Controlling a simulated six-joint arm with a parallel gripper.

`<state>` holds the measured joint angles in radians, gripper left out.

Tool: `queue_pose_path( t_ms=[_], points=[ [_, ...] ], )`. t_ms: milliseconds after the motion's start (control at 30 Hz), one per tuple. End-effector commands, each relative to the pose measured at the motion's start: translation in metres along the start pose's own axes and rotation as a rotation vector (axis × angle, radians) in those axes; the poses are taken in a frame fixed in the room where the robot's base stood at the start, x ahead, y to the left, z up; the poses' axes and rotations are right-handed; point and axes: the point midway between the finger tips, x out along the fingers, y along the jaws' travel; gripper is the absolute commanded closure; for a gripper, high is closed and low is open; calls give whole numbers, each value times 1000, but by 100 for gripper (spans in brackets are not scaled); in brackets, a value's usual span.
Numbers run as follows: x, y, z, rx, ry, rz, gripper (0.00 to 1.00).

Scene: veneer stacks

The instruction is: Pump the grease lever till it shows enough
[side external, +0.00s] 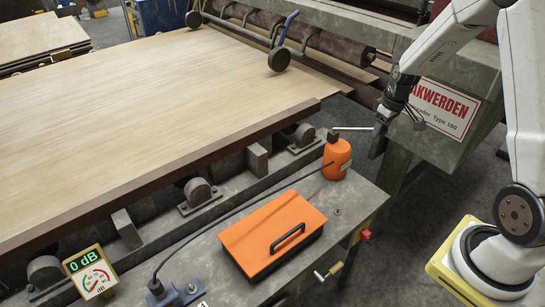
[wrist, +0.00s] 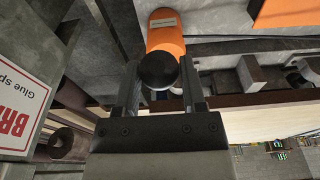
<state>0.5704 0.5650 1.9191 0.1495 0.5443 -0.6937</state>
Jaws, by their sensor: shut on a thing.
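The grease pump is an orange bottle (side external: 337,158) with a dark cap, standing upright at the bench's back right corner. Its thin metal lever (side external: 352,128) sticks out level to the right. My gripper (side external: 379,138) is at the lever's outer end, pointing down, and is shut on it. In the wrist view the lever's round black knob (wrist: 158,71) sits between the two fingers of my gripper (wrist: 160,78), with the orange bottle (wrist: 165,32) behind it. A gauge (side external: 91,273) at the lower left reads "0 dB" above a red and green dial; its needle is too small to read surely.
An orange case (side external: 262,240) with a black handle lies on the grey bench (side external: 345,205). A dark hose runs from the bottle to a blue fitting (side external: 175,294). A veneer sheet (side external: 130,105) lies behind. A machine with a red-lettered sign (side external: 441,108) stands close behind my gripper.

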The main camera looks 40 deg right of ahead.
Motion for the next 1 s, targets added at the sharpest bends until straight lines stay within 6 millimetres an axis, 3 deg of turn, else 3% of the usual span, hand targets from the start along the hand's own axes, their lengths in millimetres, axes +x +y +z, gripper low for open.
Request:
queue_pose_path(
  t_ms=[133,167,233,267,667,1000],
  points=[
    [-1,0,-1,0,2,1,100],
    [-1,0,-1,0,2,1,38],
    [0,0,0,0,2,1,16],
    [0,0,0,0,2,1,12],
    [-3,0,0,0,1,1,12],
    [-24,0,0,0,2,1,12]
  ],
)
